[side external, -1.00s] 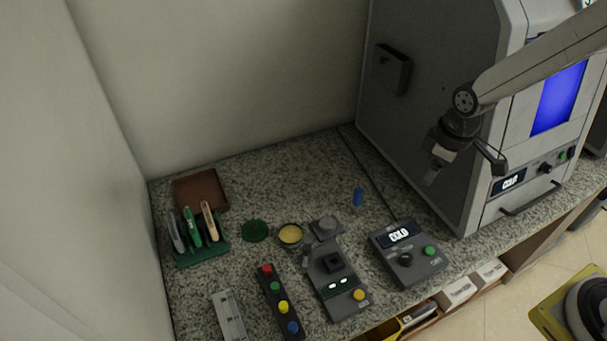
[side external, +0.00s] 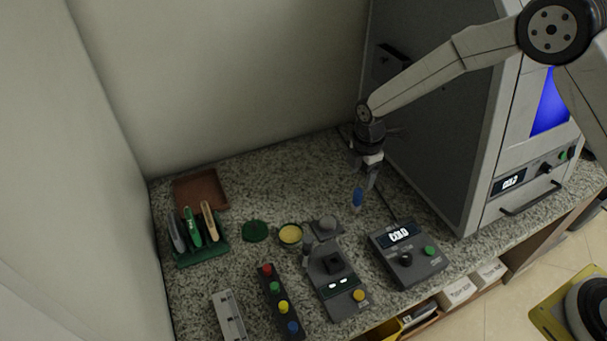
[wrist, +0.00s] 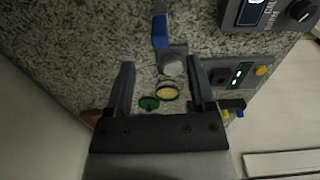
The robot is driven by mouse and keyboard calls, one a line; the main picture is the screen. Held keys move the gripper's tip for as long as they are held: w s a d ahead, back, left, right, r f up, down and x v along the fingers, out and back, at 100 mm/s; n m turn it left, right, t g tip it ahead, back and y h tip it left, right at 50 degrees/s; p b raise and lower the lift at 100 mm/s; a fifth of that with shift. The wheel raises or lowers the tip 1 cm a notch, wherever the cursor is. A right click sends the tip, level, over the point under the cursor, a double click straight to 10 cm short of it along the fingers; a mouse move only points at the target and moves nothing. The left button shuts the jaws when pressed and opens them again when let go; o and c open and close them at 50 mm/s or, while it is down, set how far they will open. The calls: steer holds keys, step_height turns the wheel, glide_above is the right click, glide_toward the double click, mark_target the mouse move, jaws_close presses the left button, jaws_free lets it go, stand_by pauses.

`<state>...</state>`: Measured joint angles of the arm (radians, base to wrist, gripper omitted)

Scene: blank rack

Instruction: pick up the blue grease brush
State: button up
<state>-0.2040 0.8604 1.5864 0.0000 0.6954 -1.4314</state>
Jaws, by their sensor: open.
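The blue grease brush (side external: 357,198) stands upright on the granite counter, left of the grey control box. It also shows near the top middle of the wrist view (wrist: 160,30), beyond my fingertips. My gripper (side external: 369,176) is just above and slightly right of the brush in the side view, pointing down. In the wrist view my gripper (wrist: 161,72) has its two dark fingers spread with nothing between them at the tips. The brush is apart from the fingers in that view; its lower end is hard to make out.
A control box (side external: 408,254) reading COLD stands right of the brush. A device with a yellow button (side external: 338,284), an open yellow-filled tin (side external: 290,235), its green lid (side external: 255,231) and a green rack (side external: 201,250) stand to the left. A large grey machine (side external: 440,110) rises behind.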

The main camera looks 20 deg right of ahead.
mark_target(359, 190)
steer(key=shift+f, duration=0.1)
steer(key=shift+f, duration=1.2)
steer(key=shift+f, duration=2.6)
steer(key=shift+c, duration=0.2)
jaws_close()
